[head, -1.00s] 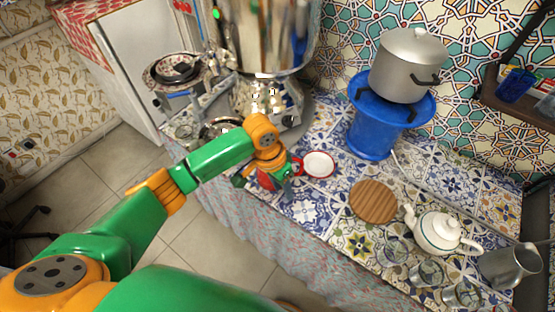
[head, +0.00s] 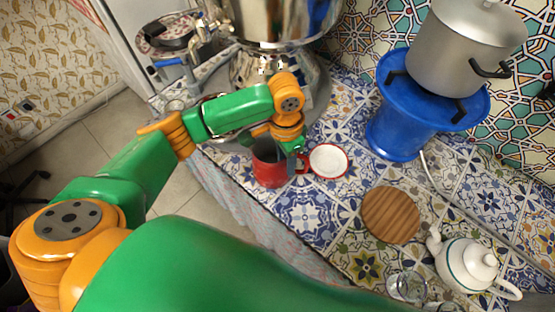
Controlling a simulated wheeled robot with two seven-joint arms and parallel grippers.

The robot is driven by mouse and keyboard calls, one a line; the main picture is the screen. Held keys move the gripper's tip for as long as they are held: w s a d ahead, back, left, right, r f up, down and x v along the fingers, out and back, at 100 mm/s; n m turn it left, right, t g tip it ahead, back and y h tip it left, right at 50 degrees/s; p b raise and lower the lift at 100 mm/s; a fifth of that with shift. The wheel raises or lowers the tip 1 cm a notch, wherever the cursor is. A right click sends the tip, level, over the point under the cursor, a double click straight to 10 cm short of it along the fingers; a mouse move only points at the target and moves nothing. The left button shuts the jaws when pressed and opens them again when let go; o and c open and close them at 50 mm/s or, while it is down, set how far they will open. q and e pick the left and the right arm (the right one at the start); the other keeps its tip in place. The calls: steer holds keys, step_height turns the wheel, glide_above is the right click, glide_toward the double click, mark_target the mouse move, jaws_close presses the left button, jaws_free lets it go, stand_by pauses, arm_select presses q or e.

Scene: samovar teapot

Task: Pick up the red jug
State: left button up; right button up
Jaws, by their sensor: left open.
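The red jug (head: 268,168) stands upright on the tiled counter near its front edge, with its handle on the right side. My left gripper (head: 284,146) is open and just above and behind the jug's rim, near the handle side. The wrist and fingers cover part of the jug's far rim. I cannot tell whether a finger touches the jug. My right gripper is out of view.
A white plate with a red rim (head: 328,161) lies right of the jug. A large metal samovar (head: 262,68) stands behind. A blue stand (head: 400,130) holds a grey pot (head: 465,50). A wooden board (head: 390,215), white teapot (head: 466,262) and glass (head: 407,287) are at right.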

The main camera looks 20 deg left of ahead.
mark_target(284, 172)
arm_select(q)
steer(key=f, duration=0.4)
steer(key=shift+s+a+f, duration=0.2)
steer(key=shift+s, duration=0.2)
jaws_close()
steer(key=shift+w, duration=0.1)
stand_by(0.8)
